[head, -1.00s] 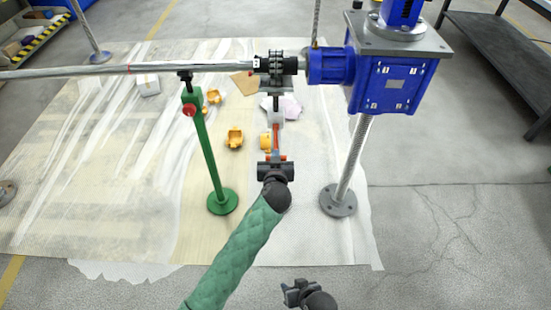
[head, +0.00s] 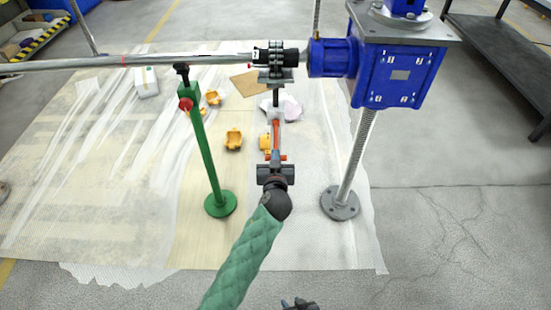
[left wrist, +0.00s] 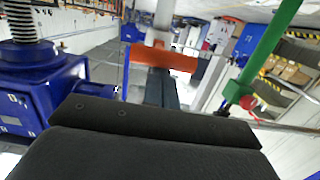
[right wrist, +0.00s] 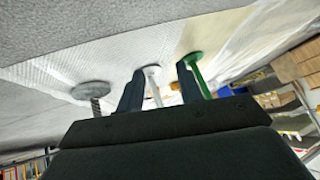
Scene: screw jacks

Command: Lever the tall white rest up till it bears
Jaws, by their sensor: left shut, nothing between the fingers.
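The tall white rest (head: 276,114) stands between the green rest (head: 205,150) and the blue gearbox (head: 400,80). A black stem shows above its white tube, with a flat head (head: 276,74) under the coupling on the shaft (head: 150,59). I cannot tell whether the head touches. An orange-red lever (head: 276,135) lies along the rest's near side; its orange part (left wrist: 163,55) crosses the left wrist view. My left gripper (head: 276,160) is shut and empty, close to the lever's near end. My right gripper (head: 300,303) is open and empty at the bottom edge; the white post (right wrist: 153,85) shows beyond its fingers.
The gearbox's round foot (head: 340,202) and the green rest's foot (head: 220,203) flank my left arm. Yellow pieces (head: 233,139), a white box (head: 147,82) and cardboard (head: 245,83) lie on the sheeting. A dark bench (head: 500,40) stands at right.

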